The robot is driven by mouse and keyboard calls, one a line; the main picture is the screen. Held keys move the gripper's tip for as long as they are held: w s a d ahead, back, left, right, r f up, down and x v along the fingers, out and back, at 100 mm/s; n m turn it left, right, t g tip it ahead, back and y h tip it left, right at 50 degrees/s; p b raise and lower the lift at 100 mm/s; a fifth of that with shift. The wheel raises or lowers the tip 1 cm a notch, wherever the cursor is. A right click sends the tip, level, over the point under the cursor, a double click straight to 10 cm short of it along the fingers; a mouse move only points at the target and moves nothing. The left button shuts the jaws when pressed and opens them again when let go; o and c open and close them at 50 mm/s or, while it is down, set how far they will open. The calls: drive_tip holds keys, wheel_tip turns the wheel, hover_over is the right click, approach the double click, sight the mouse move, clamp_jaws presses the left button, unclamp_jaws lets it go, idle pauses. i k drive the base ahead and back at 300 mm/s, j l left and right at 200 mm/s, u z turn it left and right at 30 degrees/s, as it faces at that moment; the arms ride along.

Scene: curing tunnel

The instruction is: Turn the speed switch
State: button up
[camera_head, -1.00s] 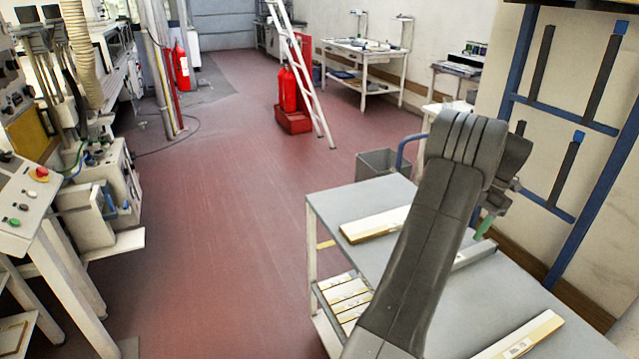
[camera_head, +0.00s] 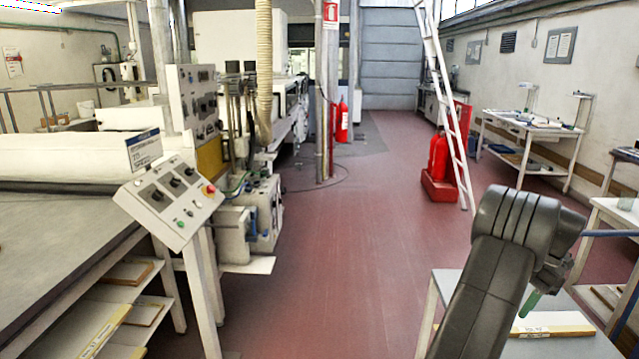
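A tilted grey control panel (camera_head: 170,200) stands on white legs at the left. It carries several dark rotary switches, among them one at its left (camera_head: 157,193), one in the middle (camera_head: 176,182) and one near its top right (camera_head: 187,170). I cannot read which is the speed switch. A red button on a yellow base (camera_head: 209,189) sits at the panel's right edge, with green buttons below. My arm rises at the lower right, well away from the panel. My gripper (camera_head: 530,303) is partly hidden behind the arm; a green tip shows, but its fingers are unclear.
A second upright panel with knobs (camera_head: 196,105) stands behind the control panel. A large machine table (camera_head: 60,255) fills the left. A grey table (camera_head: 450,285) is under my arm. A ladder (camera_head: 447,95) and red extinguishers (camera_head: 439,160) stand ahead right. The red floor (camera_head: 330,270) between is clear.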

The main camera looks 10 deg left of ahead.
sight(158, 194)
drive_tip(key=u, duration=1.45)
